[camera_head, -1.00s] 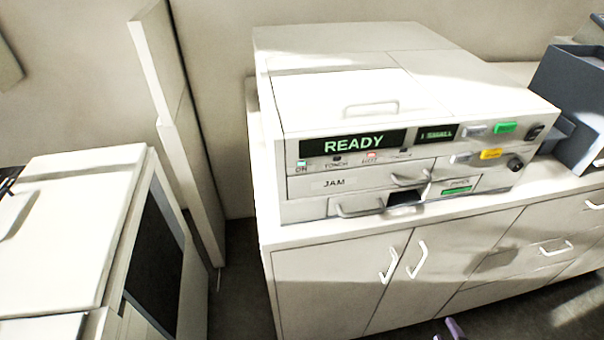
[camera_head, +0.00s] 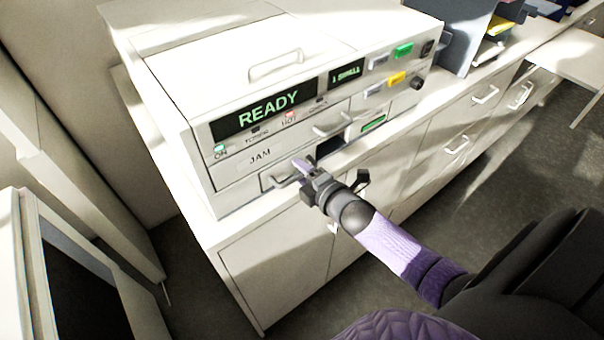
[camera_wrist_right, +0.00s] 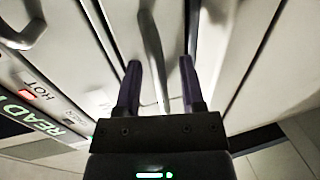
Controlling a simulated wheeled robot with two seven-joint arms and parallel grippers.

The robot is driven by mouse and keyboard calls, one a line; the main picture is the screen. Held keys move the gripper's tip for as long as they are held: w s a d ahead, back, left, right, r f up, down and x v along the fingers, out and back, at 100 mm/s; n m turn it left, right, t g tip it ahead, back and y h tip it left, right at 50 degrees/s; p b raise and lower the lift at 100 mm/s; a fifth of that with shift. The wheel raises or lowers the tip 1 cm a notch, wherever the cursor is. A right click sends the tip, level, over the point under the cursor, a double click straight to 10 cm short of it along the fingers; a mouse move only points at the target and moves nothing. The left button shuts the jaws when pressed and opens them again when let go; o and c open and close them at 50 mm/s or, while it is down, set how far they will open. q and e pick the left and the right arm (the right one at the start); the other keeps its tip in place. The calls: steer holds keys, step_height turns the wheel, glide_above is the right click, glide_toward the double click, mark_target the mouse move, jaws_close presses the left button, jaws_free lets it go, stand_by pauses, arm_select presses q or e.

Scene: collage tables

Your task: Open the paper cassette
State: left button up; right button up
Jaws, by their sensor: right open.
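A white copier (camera_head: 165,75) with a green READY display stands on a white cabinet. Its lowest front drawer, which looks like the paper cassette (camera_head: 240,197), sits below the JAM panel and looks shut. The drawer has a pale bar handle (camera_head: 270,182). My right gripper (camera_head: 301,168) is at the right part of this handle, partly covering it. In the right wrist view, the two purple fingers of the right gripper (camera_wrist_right: 160,70) are apart, with a pale handle bar (camera_wrist_right: 152,45) between them. I cannot tell whether they touch it. My left gripper is out of view.
The JAM panel (camera_head: 225,172) with its own handle (camera_head: 333,125) is just above. A dark slot (camera_head: 330,145) lies right of the cassette. Cabinet doors (camera_head: 270,255) are below. A white unit (camera_head: 100,270) stands at the lower left. Open floor (camera_head: 490,180) lies at right.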

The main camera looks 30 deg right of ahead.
jaws_close()
stand_by(1.4)
